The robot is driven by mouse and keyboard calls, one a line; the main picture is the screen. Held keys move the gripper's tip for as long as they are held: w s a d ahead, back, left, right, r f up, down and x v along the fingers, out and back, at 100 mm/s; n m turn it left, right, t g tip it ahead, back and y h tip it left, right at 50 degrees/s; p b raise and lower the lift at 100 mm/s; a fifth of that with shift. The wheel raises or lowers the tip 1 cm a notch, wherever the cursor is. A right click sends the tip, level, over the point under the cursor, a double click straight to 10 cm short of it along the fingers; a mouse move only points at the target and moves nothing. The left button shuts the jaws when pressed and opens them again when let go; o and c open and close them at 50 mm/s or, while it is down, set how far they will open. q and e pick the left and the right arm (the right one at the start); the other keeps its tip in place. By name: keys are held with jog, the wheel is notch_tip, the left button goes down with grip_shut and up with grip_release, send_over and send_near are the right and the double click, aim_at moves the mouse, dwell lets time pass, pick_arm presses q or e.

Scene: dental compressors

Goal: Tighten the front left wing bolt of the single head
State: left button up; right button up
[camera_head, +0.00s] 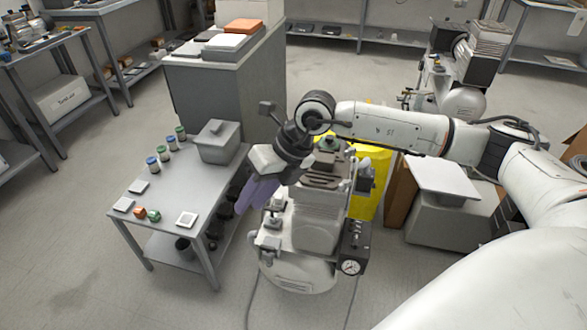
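The single-head compressor (318,217) stands on the floor in the middle of the view, a white unit with a ribbed dark top, a round tank and a pressure gauge at its lower right. My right arm reaches in from the right, over the compressor. Its gripper (256,192) points down at the compressor's left side, with a purplish finger showing. I cannot tell whether it is open or shut, or whether it touches anything. Small fittings show on the compressor's left side below the gripper. I cannot make out the front left wing bolt. My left gripper is not in view.
A grey table (172,199) stands left of the compressor, with a lidded grey box (218,143), several small jars and small blocks on it. A grey cabinet (225,90) is behind. A yellow object (371,185) stands behind the compressor. The front left floor is clear.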

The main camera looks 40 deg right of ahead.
jog(key=w+d+r+m+t+h, duration=0.1)
jog(key=w+d+r+h, duration=0.15)
jog(key=d, duration=0.55)
jog(key=w+d+r+h, duration=0.1)
jog(key=d+r+h, duration=0.15)
jog(key=d, duration=0.45)
jog(key=x, duration=1)
jog(key=shift+d+f, duration=0.1)
jog(key=shift+f, duration=0.25)
grip_shut()
